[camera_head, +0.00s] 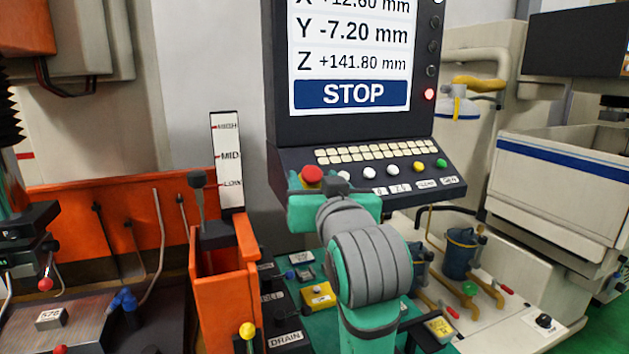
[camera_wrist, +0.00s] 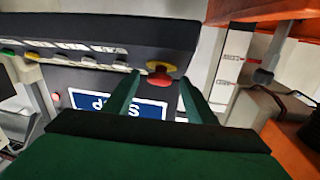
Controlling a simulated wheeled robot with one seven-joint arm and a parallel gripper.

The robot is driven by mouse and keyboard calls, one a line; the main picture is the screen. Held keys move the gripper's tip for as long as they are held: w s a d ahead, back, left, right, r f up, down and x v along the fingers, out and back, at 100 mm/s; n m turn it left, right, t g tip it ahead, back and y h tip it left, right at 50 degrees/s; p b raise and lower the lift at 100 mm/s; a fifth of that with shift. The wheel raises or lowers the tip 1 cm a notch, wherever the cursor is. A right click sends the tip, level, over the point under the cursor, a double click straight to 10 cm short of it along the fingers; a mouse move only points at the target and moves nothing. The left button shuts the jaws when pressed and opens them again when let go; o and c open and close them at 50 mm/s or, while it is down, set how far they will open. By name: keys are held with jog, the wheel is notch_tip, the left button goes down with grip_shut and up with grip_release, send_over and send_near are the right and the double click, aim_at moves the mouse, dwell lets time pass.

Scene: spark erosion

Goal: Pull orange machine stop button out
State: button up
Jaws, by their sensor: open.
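The stop button (camera_head: 312,174) is a red mushroom head at the left end of the dark sloping control panel, under the screen. In the wrist view, which is upside down, the red button (camera_wrist: 160,78) sits on a yellow round base (camera_wrist: 162,66). My gripper (camera_head: 312,188) is at the panel's left end, right by the button. In the wrist view my gripper (camera_wrist: 160,80) is open, with one green finger on each side of the button. Clear gaps show between fingers and button. My gripper and wrist hide the button's lower part in the head view.
The screen (camera_head: 351,50) stands above the panel and reads STOP. White, yellow and green buttons (camera_head: 420,166) lie to the right on the panel. An orange lever housing (camera_head: 222,285) and a level gauge (camera_head: 227,160) stand to the left.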

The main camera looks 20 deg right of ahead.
jog(key=shift+w, duration=0.25)
grip_shut()
jog(key=shift+d+r, duration=0.1)
jog(key=shift+r, duration=0.1)
jog(key=shift+s+r, duration=0.35)
jog(key=shift+c, duration=0.2)
grip_release()
jog(key=shift+s+r, duration=0.1)
jog(key=shift+o, duration=0.2)
